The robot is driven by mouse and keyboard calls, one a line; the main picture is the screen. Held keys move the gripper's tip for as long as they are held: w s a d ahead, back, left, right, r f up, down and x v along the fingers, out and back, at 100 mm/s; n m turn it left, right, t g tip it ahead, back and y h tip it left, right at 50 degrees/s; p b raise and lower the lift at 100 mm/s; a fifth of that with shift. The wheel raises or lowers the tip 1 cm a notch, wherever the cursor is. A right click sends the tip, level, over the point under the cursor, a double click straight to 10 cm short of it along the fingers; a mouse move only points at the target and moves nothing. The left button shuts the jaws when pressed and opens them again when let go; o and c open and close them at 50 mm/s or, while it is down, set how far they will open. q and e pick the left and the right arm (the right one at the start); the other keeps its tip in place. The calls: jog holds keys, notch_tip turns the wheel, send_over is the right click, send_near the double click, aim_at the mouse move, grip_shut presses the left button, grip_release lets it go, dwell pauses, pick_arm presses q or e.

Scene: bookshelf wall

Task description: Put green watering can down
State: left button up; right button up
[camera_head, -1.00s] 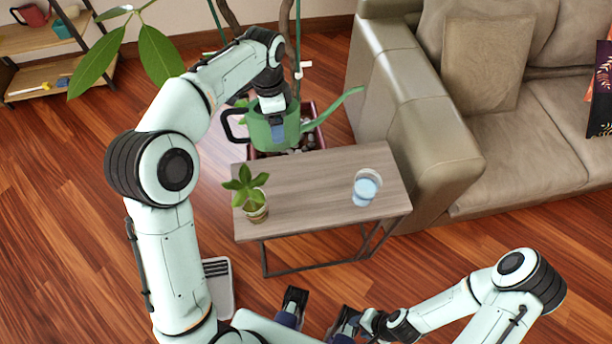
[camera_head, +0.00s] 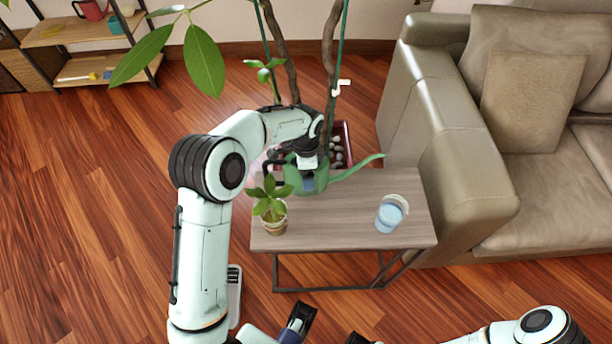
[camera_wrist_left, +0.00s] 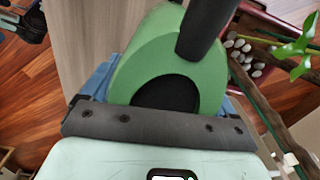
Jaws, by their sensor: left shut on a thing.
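The green watering can (camera_head: 322,181) is upright at the back left part of the small wooden table (camera_head: 335,215), its spout pointing right. I cannot tell whether its base touches the tabletop. My left gripper (camera_head: 309,183) is shut on the can from above and hides part of its body. In the left wrist view the green can (camera_wrist_left: 135,72) fills the space between my blue fingers, with its dark handle across it. My right gripper (camera_head: 327,325) is at the bottom edge, with its fingers apart and nothing seen between them.
A potted plant (camera_head: 270,208) stands on the table's left end, close to the can. A glass of water (camera_head: 391,213) stands on the right; the tabletop between them is clear. A tall plant in a red planter (camera_head: 346,141) is behind, and a sofa (camera_head: 450,140) at right.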

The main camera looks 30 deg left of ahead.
pick_arm(q)
jog(key=shift+f, duration=1.45)
jog(key=shift+f, duration=0.2)
jog(key=o, duration=0.9)
notch_tip(320, 180, up, 12)
jog(key=shift+r+p, duration=0.2)
jog(key=shift+p, duration=0.45)
